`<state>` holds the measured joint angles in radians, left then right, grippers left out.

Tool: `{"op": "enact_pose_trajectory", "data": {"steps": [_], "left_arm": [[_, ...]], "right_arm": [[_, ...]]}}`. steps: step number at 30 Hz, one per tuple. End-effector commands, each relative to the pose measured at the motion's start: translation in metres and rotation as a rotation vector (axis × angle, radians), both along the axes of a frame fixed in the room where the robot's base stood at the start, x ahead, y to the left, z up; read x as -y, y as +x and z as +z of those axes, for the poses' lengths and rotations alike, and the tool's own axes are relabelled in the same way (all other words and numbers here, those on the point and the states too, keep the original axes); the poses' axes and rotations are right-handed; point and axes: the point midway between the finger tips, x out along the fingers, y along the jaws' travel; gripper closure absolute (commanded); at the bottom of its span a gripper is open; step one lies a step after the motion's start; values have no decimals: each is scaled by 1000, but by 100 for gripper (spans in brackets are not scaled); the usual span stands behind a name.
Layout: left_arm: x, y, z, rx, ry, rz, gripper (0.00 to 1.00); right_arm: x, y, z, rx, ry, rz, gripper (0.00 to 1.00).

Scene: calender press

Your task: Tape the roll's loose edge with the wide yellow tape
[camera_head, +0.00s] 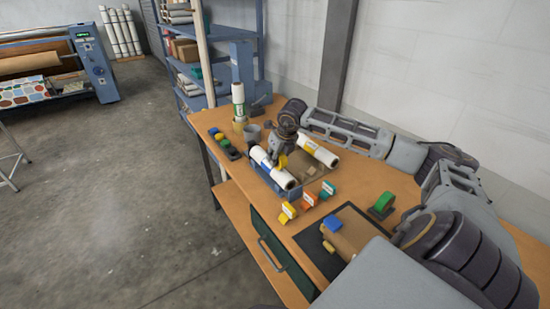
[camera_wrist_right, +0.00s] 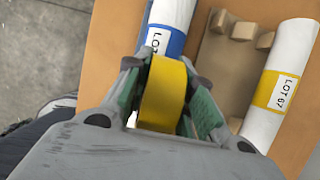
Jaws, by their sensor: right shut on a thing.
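My right gripper (camera_head: 279,158) is over the workbench, pointing down, and is shut on a wide yellow tape roll (camera_wrist_right: 164,93). The tape also shows in the head view (camera_head: 283,160), just above a white roll (camera_head: 273,170) in a blue cradle (camera_head: 264,175). In the wrist view this white roll (camera_wrist_right: 172,14) has a blue-edged label and runs behind the gripper. A second white roll (camera_head: 320,151) lies on a tan cradle to the right; its yellow label reads LOT 67 in the wrist view (camera_wrist_right: 280,92). I cannot make out a loose edge on either roll. My left gripper is not in view.
Small yellow (camera_head: 288,211), orange (camera_head: 309,200) and teal (camera_head: 327,190) tagged items stand along the bench front. A green tape roll (camera_head: 383,204) stands right. An upright roll (camera_head: 239,101) and grey cup (camera_head: 252,133) stand behind.

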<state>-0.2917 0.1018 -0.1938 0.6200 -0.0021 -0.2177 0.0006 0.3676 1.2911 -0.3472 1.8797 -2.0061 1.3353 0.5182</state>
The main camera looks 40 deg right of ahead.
Motion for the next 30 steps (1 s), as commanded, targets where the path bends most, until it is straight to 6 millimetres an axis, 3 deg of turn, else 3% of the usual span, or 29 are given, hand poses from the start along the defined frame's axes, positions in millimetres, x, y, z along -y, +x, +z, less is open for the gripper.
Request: {"op": "enact_pose_trajectory", "data": {"steps": [30], "left_arm": [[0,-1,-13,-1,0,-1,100]], "right_arm": [[-1,-14,-2,-6,1,0,95]]}}
